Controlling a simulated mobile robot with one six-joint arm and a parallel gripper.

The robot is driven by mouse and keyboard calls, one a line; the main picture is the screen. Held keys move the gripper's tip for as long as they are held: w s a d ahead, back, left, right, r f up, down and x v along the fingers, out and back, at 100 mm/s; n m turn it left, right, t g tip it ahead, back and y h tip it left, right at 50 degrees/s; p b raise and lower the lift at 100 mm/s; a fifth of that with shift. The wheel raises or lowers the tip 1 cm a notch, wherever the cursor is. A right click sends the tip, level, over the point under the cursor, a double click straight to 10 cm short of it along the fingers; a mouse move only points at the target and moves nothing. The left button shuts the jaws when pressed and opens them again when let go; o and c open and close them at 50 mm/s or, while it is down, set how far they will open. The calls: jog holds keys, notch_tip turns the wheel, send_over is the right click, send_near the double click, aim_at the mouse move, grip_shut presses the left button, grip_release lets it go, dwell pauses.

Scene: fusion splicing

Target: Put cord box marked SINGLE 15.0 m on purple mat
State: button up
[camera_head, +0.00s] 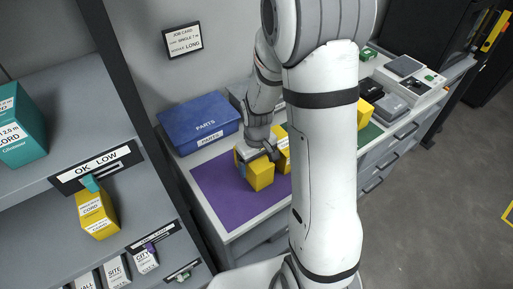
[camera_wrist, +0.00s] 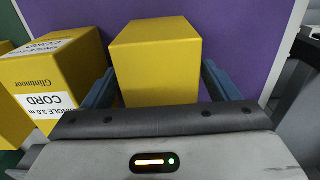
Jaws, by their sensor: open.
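A yellow cord box (camera_head: 260,174) stands on the purple mat (camera_head: 217,193) in the head view. In the wrist view this yellow box (camera_wrist: 157,60) lies between the two blue fingers of my gripper (camera_wrist: 159,86), which are open with a gap at each side. No label shows on its visible faces. I cannot make out a 15.0 m marking on either.
A blue PARTS bin (camera_head: 198,122) stands behind the mat. Another yellow box (camera_head: 364,111) is by the green mat (camera_head: 370,133), right of my arm. Shelves at left hold a teal box (camera_head: 20,128) and a yellow cord box (camera_head: 97,214). Splicing equipment (camera_head: 405,82) stands at far right.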

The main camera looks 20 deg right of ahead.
notch_tip(320, 180, up, 10)
jog(key=shift+r, duration=0.1)
jog(key=s+r+m+t, duration=0.3)
jog(key=s+r, duration=0.7)
jog(key=s, duration=0.4)
jog(key=shift+s+r+m, duration=0.2)
jog(key=shift+r+m, duration=0.05)
jog(key=shift+m, duration=0.05)
